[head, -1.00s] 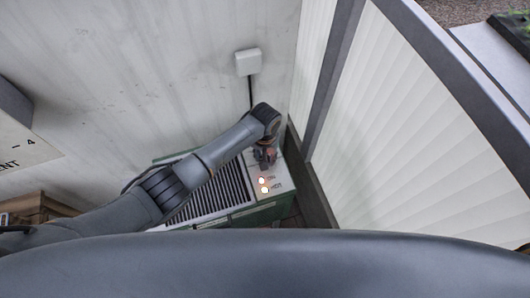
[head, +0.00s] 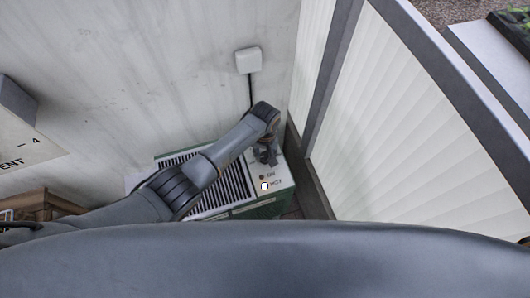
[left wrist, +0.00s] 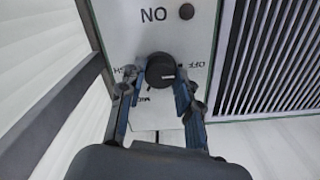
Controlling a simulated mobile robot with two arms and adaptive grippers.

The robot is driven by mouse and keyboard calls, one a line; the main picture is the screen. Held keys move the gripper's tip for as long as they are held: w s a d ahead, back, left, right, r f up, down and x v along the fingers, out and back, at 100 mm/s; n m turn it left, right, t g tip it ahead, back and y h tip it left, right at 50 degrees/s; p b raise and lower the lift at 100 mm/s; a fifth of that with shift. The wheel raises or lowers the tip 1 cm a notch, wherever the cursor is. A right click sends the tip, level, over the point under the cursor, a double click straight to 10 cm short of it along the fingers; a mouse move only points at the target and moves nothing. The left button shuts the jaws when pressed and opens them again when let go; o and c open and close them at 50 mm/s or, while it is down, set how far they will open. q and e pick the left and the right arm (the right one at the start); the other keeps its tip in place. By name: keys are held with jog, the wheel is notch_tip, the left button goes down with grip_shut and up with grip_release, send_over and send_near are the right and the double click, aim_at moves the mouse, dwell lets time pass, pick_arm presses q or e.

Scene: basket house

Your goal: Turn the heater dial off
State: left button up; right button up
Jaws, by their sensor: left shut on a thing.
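The heater (head: 262,209) is a green and white box with a dark slatted grille, low against the wall. Its dial (left wrist: 160,68) is a round black knob on the white panel in the left wrist view, with OFF printed to its right and ON above, upside down. My left gripper (left wrist: 159,84) is shut on the dial, one finger on each side. In the head view my left gripper (head: 267,155) is over the panel and the dial is hidden beneath it. A dark indicator lamp (head: 262,177) and a white square one (head: 265,186) are on the panel. My right gripper is not in view.
A white wall box (head: 248,60) with a black cable is above the heater. A dark-framed pale panel wall (head: 400,120) stands close on the right. A wooden crate (head: 40,204) is at the lower left.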

aim_at(265, 156)
pick_arm(q)
jog(key=o, duration=1.1)
jog(key=shift+o, duration=0.2)
jog(key=shift+r, duration=0.1)
jog(key=shift+r, duration=0.25)
notch_tip(265, 156, up, 11)
jog(key=shift+r, duration=0.15)
